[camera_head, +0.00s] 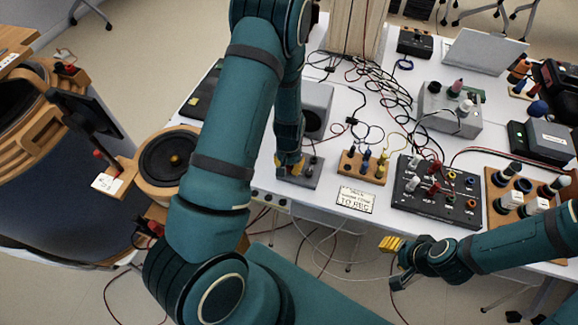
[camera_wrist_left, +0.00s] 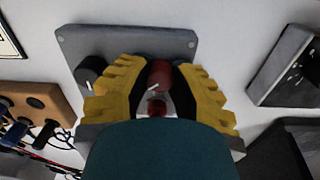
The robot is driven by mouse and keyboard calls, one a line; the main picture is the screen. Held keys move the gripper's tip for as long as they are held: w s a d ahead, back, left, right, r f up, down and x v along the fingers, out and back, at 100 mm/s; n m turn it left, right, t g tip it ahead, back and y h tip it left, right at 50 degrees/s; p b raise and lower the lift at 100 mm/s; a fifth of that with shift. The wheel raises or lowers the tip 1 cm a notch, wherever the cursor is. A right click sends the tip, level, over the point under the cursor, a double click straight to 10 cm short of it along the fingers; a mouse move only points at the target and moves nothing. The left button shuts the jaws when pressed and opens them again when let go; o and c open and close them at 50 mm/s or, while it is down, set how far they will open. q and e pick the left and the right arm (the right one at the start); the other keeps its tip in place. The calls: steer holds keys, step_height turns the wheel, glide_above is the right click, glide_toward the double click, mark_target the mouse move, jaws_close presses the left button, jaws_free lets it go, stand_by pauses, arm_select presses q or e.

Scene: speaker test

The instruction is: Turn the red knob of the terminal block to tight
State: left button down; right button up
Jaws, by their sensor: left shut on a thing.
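The terminal block is a grey plate (camera_head: 306,179) near the front edge of the white table; it fills the middle of the left wrist view (camera_wrist_left: 115,43). Its red knob (camera_wrist_left: 160,74) has a white pointer mark, which slants down to the left in that view. My left gripper (camera_head: 288,165) comes down over the plate. Its yellow ribbed fingers (camera_wrist_left: 160,88) stand either side of the red knob and are shut on it. A black knob (camera_wrist_left: 89,72) is left of the fingers. My right gripper (camera_head: 392,247) hangs in front of the table, away from the block; its finger opening is unclear.
A wooden block with coloured posts (camera_head: 362,166) and a small lettered sign (camera_head: 356,199) are right of the plate. A black panel (camera_head: 437,201) with posts lies further right. A grey speaker box (camera_head: 317,102) stands behind. Loose cables (camera_head: 372,78) cover the table's middle.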

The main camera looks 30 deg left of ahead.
mark_target(289, 167)
arm_select(q)
steer(key=m+b, duration=0.1)
steer(key=m, duration=0.4)
steer(key=shift+m, duration=0.3)
steer(key=m+b, duration=0.1)
steer(key=m, duration=0.3)
steer(key=shift+m, duration=0.4)
steer(key=c, duration=0.8)
jaws_free()
steer(key=shift+w+r, duration=0.1)
steer(key=shift+a+r, duration=0.1)
steer(key=shift+r, duration=0.4)
steer(key=shift+s+r, duration=0.2)
steer(key=shift+r, duration=3.25)
